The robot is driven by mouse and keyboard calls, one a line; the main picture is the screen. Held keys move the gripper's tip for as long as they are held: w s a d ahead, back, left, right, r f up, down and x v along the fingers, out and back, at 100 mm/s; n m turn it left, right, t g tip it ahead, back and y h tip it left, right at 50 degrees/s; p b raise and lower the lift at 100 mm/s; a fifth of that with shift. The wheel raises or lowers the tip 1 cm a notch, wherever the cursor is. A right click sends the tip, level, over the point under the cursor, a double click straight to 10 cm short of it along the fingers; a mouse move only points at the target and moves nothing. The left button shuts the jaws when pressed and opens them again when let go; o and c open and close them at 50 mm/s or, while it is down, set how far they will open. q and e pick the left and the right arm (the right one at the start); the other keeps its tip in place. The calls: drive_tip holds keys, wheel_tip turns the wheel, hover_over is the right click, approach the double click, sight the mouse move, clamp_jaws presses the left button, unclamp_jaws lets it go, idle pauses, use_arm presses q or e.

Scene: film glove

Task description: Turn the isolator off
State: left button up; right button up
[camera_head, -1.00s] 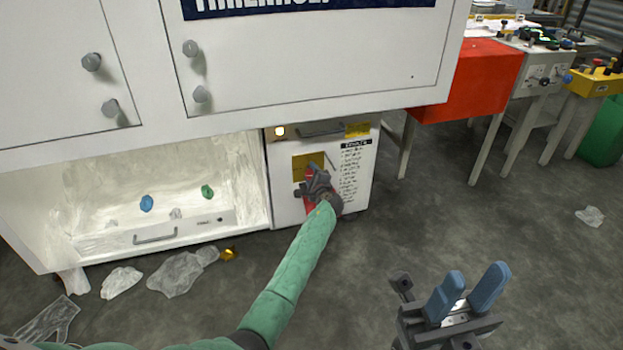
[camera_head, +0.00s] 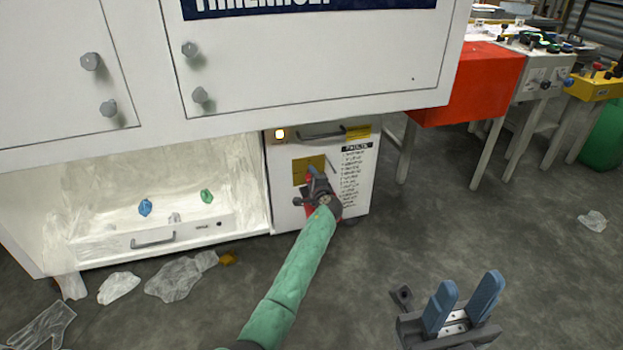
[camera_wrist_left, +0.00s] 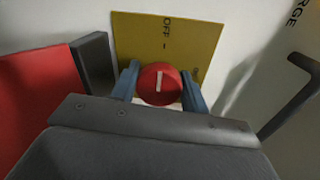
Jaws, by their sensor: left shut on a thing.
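The isolator is a round red knob (camera_wrist_left: 160,84) with a white line, on a yellow plate (camera_wrist_left: 180,36) in the left wrist view. "OFF" and a short mark are printed above the knob; a label to its right is partly hidden. The white line stands nearly upright, roughly toward the OFF mark. My left gripper (camera_wrist_left: 159,88) is shut on the knob, one blue finger on each side. In the head view this gripper (camera_head: 317,180) hides the knob on the white cabinet panel (camera_head: 285,155). My right gripper (camera_head: 462,308) is open and empty above the floor.
A lamp (camera_head: 280,134) is lit at the panel's top left. A black handle (camera_wrist_left: 290,95) is right of the yellow plate, and a red part (camera_wrist_left: 38,100) is at left. Crumpled plastic (camera_head: 180,277) lies on the floor. A red box (camera_head: 470,85) stands at right.

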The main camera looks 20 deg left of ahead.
use_arm(q)
drive_tip(key=o, duration=1)
drive_tip(key=shift+a+f, duration=0.15)
drive_tip(key=shift+f, duration=0.05)
drive_tip(key=shift+c, duration=0.2)
drive_tip(key=shift+r, duration=0.1)
drive_tip(key=shift+s, duration=0.1)
drive_tip(key=shift+s+d, duration=0.2)
drive_tip(key=shift+d, duration=0.05)
drive_tip(key=p+v, duration=0.2)
drive_tip(key=v, duration=0.5)
drive_tip(key=shift+s, duration=0.1)
